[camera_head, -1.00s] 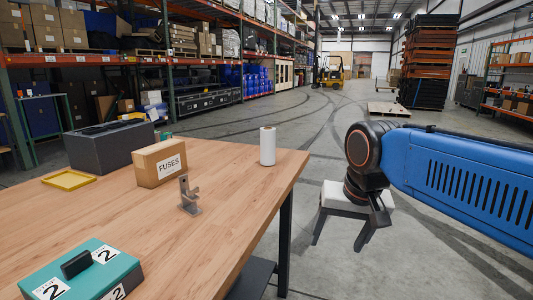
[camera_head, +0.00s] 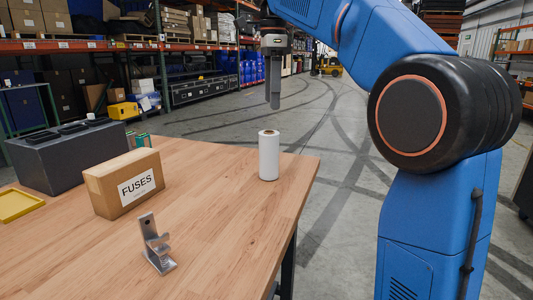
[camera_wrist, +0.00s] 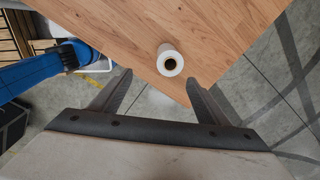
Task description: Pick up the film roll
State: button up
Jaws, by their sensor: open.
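The film roll (camera_head: 268,156) is a white upright cylinder standing near the table's far right corner. In the wrist view the roll (camera_wrist: 170,62) shows from above, its dark core facing the camera, beyond the fingertips. My gripper (camera_head: 273,104) points down and hangs above the level of the roll in the head view, apart from it. In the wrist view my gripper (camera_wrist: 158,82) has its two fingers spread wide with nothing between them.
A FUSES box (camera_head: 124,184) and a metal bracket (camera_head: 157,245) stand on the wooden table (camera_head: 220,220). A dark grey case (camera_head: 70,155) and a yellow tray (camera_head: 18,205) are at the left. The table around the roll is clear.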

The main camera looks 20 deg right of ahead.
aim_at(268, 132)
jog(key=shift+m, duration=0.5)
jog(key=f, duration=0.3)
jog(key=w+f, duration=0.1)
jog(key=f, duration=0.3)
jog(key=w+f, duration=0.1)
jog(key=f, duration=0.3)
jog(key=shift+a, duration=0.25)
jog(key=shift+w+d+f, duration=0.15)
jog(key=shift+f, duration=1.25)
jog(key=shift+w+d+f, duration=0.1)
jog(key=shift+f, duration=1.3)
jog(key=c, duration=1.4)
